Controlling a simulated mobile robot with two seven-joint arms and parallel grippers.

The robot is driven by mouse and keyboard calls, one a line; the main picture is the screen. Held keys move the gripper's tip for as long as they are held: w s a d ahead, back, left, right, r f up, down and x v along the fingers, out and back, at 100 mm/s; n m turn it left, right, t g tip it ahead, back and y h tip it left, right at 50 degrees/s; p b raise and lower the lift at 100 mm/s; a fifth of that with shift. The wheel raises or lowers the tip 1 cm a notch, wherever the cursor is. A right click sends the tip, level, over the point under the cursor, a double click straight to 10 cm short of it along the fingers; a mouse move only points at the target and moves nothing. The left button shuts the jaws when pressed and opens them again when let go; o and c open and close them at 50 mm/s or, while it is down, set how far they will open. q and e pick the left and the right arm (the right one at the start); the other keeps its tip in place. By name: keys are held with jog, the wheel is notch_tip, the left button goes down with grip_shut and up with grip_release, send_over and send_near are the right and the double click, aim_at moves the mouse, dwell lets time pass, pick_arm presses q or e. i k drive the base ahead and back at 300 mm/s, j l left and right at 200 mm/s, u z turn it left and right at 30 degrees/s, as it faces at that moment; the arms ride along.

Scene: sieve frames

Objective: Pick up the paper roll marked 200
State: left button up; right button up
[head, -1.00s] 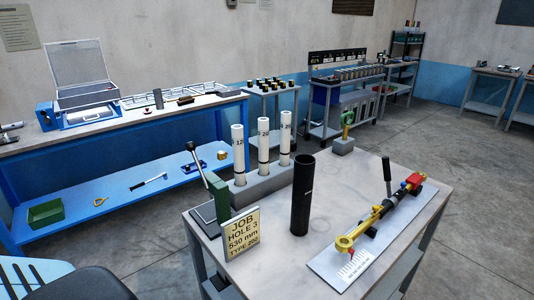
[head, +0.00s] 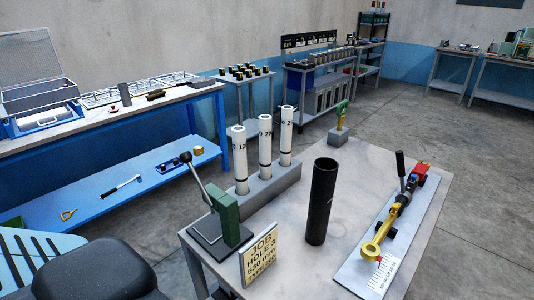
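Three white paper rolls stand upright in a grey block (head: 268,192) on the near table. Their markings wrap around the sides and are only partly readable. The left roll (head: 239,168) shows "12", the middle roll (head: 265,150) shows "20", and the right roll (head: 286,138) shows a "2" with the rest unclear. Each has a dark band low down. A job card (head: 258,256) at the table's front reads "JOB HOLE 3 530 mm", with its last line hard to read. Neither of my grippers is in view, and nothing touches the rolls.
A green lever press (head: 224,212) stands front left of the rolls, and an open black tube (head: 320,203) front right. A yellow-ended tool (head: 385,230) lies on a plate at right. A green-topped stand (head: 339,127) is behind. Bare tabletop (head: 365,165) lies between.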

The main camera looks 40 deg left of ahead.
aim_at(265, 121)
jog(key=j+z, duration=0.2)
jog(key=j, duration=0.35)
jog(key=j+z, duration=0.2)
jog(key=j, duration=0.3)
jog(key=k+j+z, duration=0.2)
jog(key=j, duration=0.35)
jog(key=j+z, duration=0.2)
jog(key=j, duration=0.3)
